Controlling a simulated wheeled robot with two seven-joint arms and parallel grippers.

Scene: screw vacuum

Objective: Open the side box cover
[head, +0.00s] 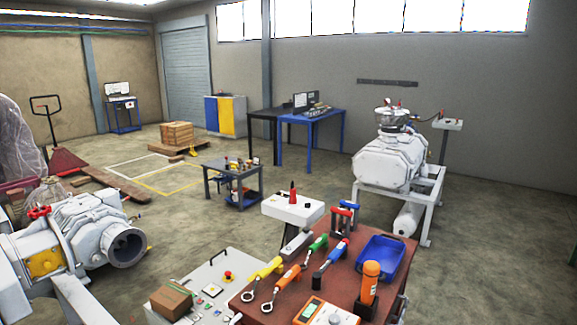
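A light grey control box (215,275) stands at the bottom centre, left of the brown work table. Its top face carries a red emergency button (228,275), small buttons and a dark handle. A brown carton (171,302) sits at its left edge. A smaller white box (293,208) with a red-topped piece stands behind the table. I cannot tell which of them is the side box; no raised cover shows on either. Neither of my grippers is in view.
The brown table (335,280) holds several coloured-handled tools, a blue bin (380,258), an orange flashlight-like item (370,280) and an orange meter (325,312). A large pump (85,240) stands at left, another (390,160) at right. Floor between them is partly clear.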

